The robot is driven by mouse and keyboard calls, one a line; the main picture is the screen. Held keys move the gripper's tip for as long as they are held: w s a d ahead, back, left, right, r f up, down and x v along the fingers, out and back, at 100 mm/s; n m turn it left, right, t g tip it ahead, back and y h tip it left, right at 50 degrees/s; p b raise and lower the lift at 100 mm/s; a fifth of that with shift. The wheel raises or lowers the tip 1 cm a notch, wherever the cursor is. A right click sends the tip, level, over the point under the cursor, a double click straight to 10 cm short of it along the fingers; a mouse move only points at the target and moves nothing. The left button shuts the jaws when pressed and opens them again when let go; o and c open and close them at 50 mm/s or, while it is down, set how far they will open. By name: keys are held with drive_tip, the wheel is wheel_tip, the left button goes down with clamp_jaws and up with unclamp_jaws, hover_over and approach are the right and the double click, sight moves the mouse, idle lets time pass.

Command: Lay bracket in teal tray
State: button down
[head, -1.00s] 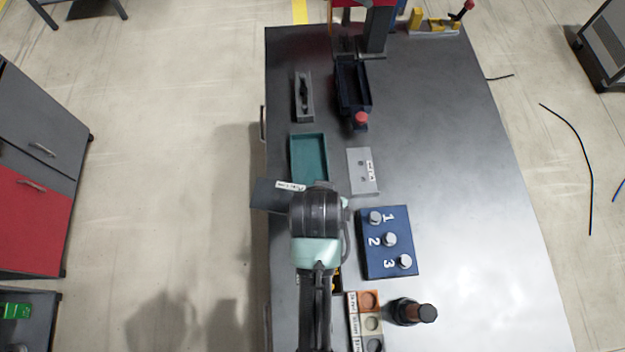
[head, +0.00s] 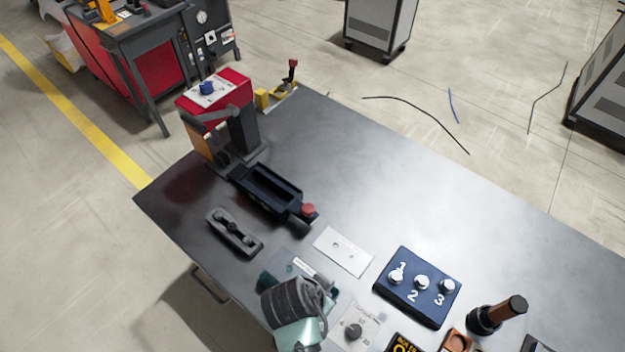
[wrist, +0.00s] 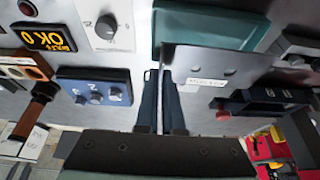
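The bracket (wrist: 212,60) is a flat grey plate with two holes and a small white label, level in the wrist view. My gripper (wrist: 161,80) is shut on its left end there; the two dark fingers are close together. The bracket also shows as a dark plate (head: 288,257) beside my wrist in the head view, where the fingertips are hidden. The teal tray (wrist: 205,27) lies just beyond the bracket in the wrist view, its near side covered by the plate. In the head view my wrist and the plate hide most of the tray.
A light plate with two holes (head: 342,251) lies beside a blue numbered block (head: 418,286). A knob box (head: 353,327) stands close to my wrist. A navy bin (head: 270,190), a grey fixture (head: 234,232) and a red press (head: 215,105) stand farther left. The far tabletop is clear.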

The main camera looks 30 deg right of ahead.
drive_tip(key=shift+r+p, duration=0.15)
drive_tip(key=shift+p, duration=0.15)
wheel_tip(320, 180, down, 5)
drive_tip(key=b, duration=0.3)
drive_tip(key=shift+b, duration=0.35)
drive_tip(key=shift+p, duration=0.4)
idle(0.8)
drive_tip(key=shift+f+b, duration=0.55)
drive_tip(key=shift+f, duration=0.3)
drive_tip(key=c, duration=1)
unclamp_jaws()
drive_tip(key=shift+o, duration=0.2)
drive_tip(key=shift+s, duration=0.1)
drive_tip(key=v, duration=1.3)
